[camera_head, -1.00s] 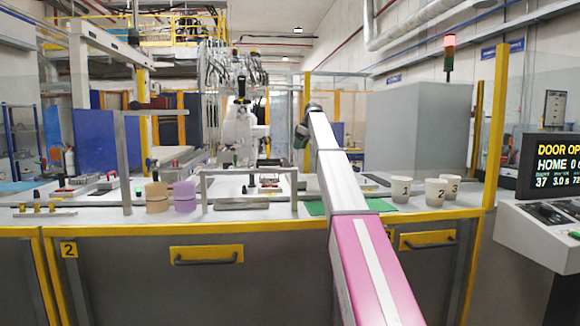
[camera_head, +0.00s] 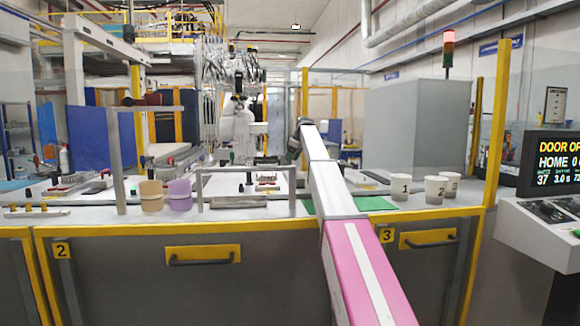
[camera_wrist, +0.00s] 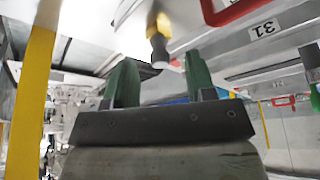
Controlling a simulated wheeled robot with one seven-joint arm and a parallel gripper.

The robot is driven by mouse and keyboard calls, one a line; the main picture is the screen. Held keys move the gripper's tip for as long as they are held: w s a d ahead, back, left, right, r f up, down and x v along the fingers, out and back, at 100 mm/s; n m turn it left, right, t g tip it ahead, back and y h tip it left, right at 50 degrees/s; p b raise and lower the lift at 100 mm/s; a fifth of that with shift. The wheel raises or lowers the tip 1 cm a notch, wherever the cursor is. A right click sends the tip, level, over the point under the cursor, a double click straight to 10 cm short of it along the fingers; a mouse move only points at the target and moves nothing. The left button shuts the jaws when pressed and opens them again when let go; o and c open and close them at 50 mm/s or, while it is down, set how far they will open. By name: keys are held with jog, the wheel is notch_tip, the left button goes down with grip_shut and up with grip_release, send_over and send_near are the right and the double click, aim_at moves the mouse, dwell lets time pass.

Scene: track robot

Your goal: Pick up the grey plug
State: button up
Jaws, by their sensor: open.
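My gripper (camera_head: 296,141) is at the end of the arm, over the far part of the bench, small and partly hidden by the arm in the head view. In the wrist view its two green fingers (camera_wrist: 160,82) stand apart with nothing held between them. A short gold and dark piece with a pale tip (camera_wrist: 160,48) shows beyond and between the fingertips; I cannot tell what it is or how far off it lies. I cannot pick out a grey plug with certainty in either view.
Pink and tan round containers (camera_head: 180,195) stand left of a grey bar frame (camera_head: 246,170). Numbered white cups (camera_head: 400,187) stand right of the arm near a green mat (camera_head: 372,203). A yellow post (camera_head: 497,120) rises at right. A red handle (camera_wrist: 228,10) shows in the wrist view.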

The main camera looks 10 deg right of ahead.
jog(key=shift+x, duration=1.1)
grip_shut()
jog(key=shift+r, duration=0.15)
